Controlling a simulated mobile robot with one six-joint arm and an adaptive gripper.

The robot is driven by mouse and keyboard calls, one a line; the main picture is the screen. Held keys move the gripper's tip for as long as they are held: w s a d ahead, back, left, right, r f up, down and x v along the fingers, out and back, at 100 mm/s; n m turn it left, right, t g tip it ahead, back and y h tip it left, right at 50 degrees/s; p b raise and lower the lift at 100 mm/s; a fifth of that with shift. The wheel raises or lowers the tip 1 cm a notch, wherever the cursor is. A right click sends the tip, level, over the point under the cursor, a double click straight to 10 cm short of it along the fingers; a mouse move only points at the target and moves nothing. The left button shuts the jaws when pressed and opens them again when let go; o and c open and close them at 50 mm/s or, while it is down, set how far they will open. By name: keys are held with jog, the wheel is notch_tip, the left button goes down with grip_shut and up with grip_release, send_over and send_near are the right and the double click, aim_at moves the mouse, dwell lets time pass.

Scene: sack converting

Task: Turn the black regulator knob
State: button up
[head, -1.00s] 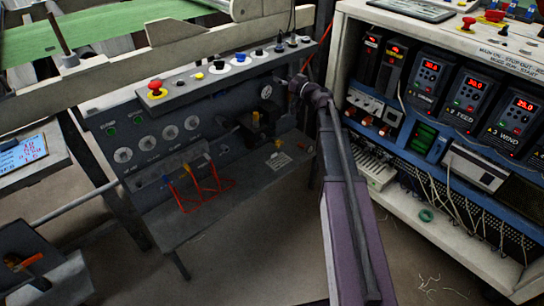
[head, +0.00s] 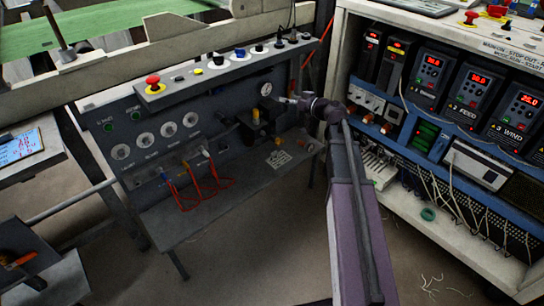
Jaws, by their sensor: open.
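The regulator is a dark unit with yellow parts (head: 256,117) on the face of the grey machine panel, below a round white gauge (head: 266,89). Its black knob is too small and dark to tell from the body. My gripper (head: 290,100) is right of the gauge and regulator, at the panel's right end, pointing left. It is open and looks empty. Its fingers are small and dark here, and I see a gap between them and the regulator. My purple forearm rises from the bottom right and hides part of the cabinet's left side.
A sloped console (head: 230,72) with a red emergency button (head: 152,82) and several knobs overhangs the panel. A grey shelf (head: 200,215) juts out below, with red cables (head: 205,190) above it. An open drive cabinet (head: 440,140) stands close on the right.

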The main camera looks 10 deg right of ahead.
jog(key=s+a+f+g+b, duration=0.3)
jog(key=s+a+f, duration=0.1)
jog(key=f, duration=0.4)
jog(key=s+a+f+g+h+b, duration=0.1)
jog(key=s+a+f+g+b, duration=0.2)
jog(key=s+f, duration=0.3)
jog(key=shift+a+f+h+b, duration=0.3)
jog(key=shift+a+f+b, duration=0.15)
jog(key=shift+f, duration=0.45)
jog(key=s+d+r+m+g+h+p, duration=0.1)
jog(key=s+r+m+g+h+p, duration=0.1)
jog(key=s+g+h+p, duration=0.5)
jog(key=s+d+r+m+h+p, duration=0.15)
jog(key=s+p, duration=0.25)
jog(key=s, duration=0.8)
notch_tip(320, 180, up, 37)
jog(key=p, duration=3.7)
jog(key=shift+w+a+m, duration=0.15)
jog(key=shift+a+m, duration=0.1)
jog(key=shift+m, duration=0.1)
